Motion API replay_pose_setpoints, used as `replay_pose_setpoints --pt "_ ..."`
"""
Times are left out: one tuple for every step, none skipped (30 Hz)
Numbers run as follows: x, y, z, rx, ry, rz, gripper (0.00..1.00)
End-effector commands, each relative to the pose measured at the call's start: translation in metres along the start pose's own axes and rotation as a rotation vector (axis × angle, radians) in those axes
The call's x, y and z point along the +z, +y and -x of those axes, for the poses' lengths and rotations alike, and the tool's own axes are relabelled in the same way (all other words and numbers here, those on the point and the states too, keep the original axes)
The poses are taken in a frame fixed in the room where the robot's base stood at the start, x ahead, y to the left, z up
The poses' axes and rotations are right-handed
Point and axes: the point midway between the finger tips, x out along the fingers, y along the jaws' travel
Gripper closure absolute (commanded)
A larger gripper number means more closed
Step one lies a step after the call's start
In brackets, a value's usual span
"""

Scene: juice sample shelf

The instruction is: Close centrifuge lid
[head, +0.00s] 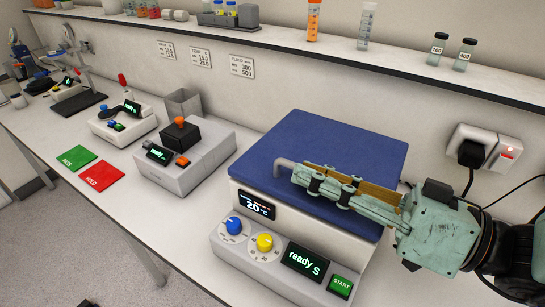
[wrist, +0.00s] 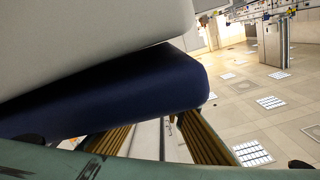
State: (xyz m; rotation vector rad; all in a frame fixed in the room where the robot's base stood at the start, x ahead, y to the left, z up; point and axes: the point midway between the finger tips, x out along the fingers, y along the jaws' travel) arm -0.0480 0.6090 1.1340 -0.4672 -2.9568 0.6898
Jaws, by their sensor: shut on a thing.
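The centrifuge (head: 232,252) is a white box with a blue lid (head: 330,140), a blue knob, a yellow knob and displays reading "20 °C" and "ready S". The lid lies about flat over the body; I cannot tell whether it is fully seated. A grey bar handle (head: 284,166) stands out at the lid's front. My gripper (head: 305,180) reaches in from the right and is shut on this handle, its fingers hiding most of it. In the wrist view the blue lid (wrist: 120,92) lies against the pale body, with the fingers (wrist: 160,135) beside its edge.
A green START button (head: 341,286) is at the front right. A grey device with an orange knob (head: 180,121) stands to the left, beside green and red mats (head: 100,176). A shelf with vials (head: 437,48) runs behind. A plugged socket (head: 480,147) is at right.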

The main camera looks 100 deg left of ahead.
Motion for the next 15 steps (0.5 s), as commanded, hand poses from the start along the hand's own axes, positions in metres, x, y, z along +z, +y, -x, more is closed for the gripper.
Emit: replay_pose_setpoints --pt "0.0030 -0.0007 -0.0056 -0.006 -0.004 -0.003 1.00" --pt "0.0038 -0.0009 -0.0061 -0.008 -0.004 -0.003 1.00" --pt "0.0046 -0.0010 -0.0066 -0.009 -0.005 -0.004 1.00" --pt "0.0051 -0.0011 -0.0069 -0.010 -0.005 -0.004 1.00" --pt "0.0054 -0.0012 -0.0070 -0.010 -0.005 -0.005 1.00" --pt "0.0057 -0.0013 -0.0071 -0.011 -0.005 -0.005 1.00" --pt "0.0058 -0.0014 -0.0071 -0.011 -0.005 -0.005 1.00" --pt "0.0060 -0.0015 -0.0071 -0.011 -0.005 -0.006 1.00" --pt "0.0061 -0.0016 -0.0071 -0.012 -0.005 -0.006 1.00" --pt "0.0062 -0.0017 -0.0071 -0.012 -0.005 -0.007 1.00" --pt "0.0063 -0.0018 -0.0071 -0.012 -0.005 -0.007 1.00" --pt "0.0064 -0.0019 -0.0071 -0.013 -0.005 -0.007 1.00" --pt "0.0065 -0.0020 -0.0071 -0.013 -0.005 -0.007 1.00" --pt "0.0066 -0.0021 -0.0071 -0.013 -0.005 -0.008 1.00" --pt "0.0067 -0.0022 -0.0071 -0.014 -0.005 -0.008 0.85"
